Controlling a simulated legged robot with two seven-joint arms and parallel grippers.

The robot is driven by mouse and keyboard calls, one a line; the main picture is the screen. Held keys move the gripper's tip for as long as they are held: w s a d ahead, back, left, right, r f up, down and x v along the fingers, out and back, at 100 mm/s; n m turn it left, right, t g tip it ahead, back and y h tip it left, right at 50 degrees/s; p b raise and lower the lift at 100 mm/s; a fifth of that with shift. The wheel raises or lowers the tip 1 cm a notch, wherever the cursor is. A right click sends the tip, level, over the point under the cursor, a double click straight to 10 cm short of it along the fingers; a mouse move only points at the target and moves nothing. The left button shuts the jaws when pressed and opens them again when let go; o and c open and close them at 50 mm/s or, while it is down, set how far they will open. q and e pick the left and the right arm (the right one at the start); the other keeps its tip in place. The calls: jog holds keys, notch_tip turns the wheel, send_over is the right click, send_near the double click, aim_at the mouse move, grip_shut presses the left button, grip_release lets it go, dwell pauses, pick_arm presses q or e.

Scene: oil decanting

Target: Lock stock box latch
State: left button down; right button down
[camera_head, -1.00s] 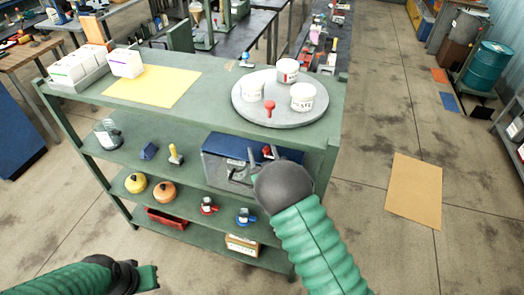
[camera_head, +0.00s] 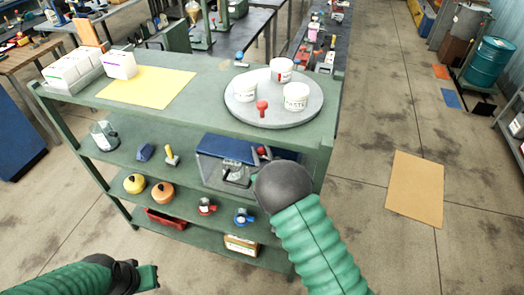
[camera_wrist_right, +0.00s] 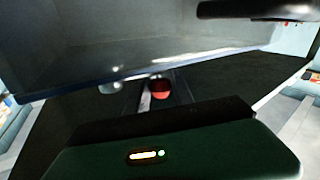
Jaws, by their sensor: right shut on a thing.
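The stock box (camera_head: 222,147) has a blue lid and a grey front and stands on the shelf below the rack's top. Its red latch knob (camera_head: 262,150) shows at the front. My right gripper (camera_head: 259,156) is at the knob and shut on it; the dark wrist hides part of the box's right side. In the right wrist view the red knob (camera_wrist_right: 160,89) sits close in front of the gripper, under the lid edge (camera_wrist_right: 130,73). My left gripper (camera_head: 146,276) is low at the left, away from the box; its jaw opening is unclear.
A round grey turntable (camera_head: 270,118) with white tubs stands on the rack top, beside a yellow sheet (camera_head: 150,88) and white boxes (camera_head: 75,68). Yellow and orange pots and small valves occupy the lower shelf. The floor to the right is open, with a tan mat (camera_head: 415,188).

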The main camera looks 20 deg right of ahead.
jog(key=shift+a, duration=0.1)
dwell(0.4)
jog(key=shift+f+y+b, duration=0.1)
jog(key=shift+y+b, duration=0.2)
jog(key=shift+b, duration=0.15)
jog(key=shift+s+n, duration=0.1)
jog(key=shift+n, duration=0.2)
jog(key=shift+y, duration=0.4)
jog(key=c, duration=1.1)
grip_release()
jog(key=shift+a, duration=0.1)
